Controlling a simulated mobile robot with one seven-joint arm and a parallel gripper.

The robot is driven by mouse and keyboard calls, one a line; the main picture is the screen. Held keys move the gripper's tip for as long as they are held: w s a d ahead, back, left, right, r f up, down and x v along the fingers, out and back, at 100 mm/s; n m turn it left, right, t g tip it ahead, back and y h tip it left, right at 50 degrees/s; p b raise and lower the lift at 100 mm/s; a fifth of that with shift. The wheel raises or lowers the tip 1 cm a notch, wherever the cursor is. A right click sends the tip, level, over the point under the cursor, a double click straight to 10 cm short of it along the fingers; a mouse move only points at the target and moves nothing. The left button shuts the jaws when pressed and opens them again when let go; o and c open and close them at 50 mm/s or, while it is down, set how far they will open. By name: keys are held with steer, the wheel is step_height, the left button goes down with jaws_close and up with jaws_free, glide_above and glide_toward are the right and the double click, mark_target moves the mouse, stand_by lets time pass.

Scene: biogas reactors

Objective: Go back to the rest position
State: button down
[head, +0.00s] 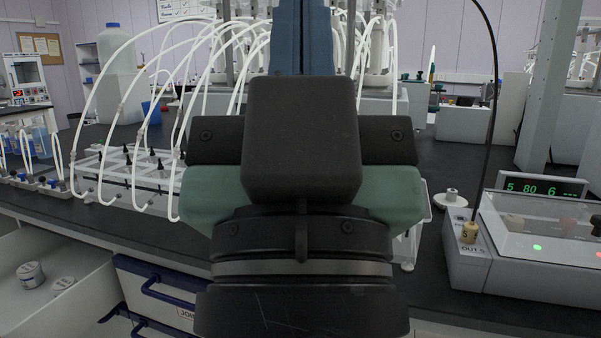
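My arm fills the middle of the head view, a dark block with black and teal parts. My gripper (303,140) seems to be part of this mass, seen from behind. Its fingertips are hidden, so I cannot tell whether it is open or shut or holds anything. The arm stands in front of the dark bench and covers the middle of it.
A white rack (125,178) with many white tubes stands on the dark bench (450,160) at left. A box (520,245) with a green display is at right, near a small white spool (452,197). An open drawer (60,290) juts out at lower left, beside a blue-handled drawer (160,290).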

step_height(320, 180, up, 32)
steer(key=p, duration=2.9)
steer(key=shift+f+p, duration=0.15)
steer(key=shift+p, duration=0.2)
steer(key=shift+a, duration=0.15)
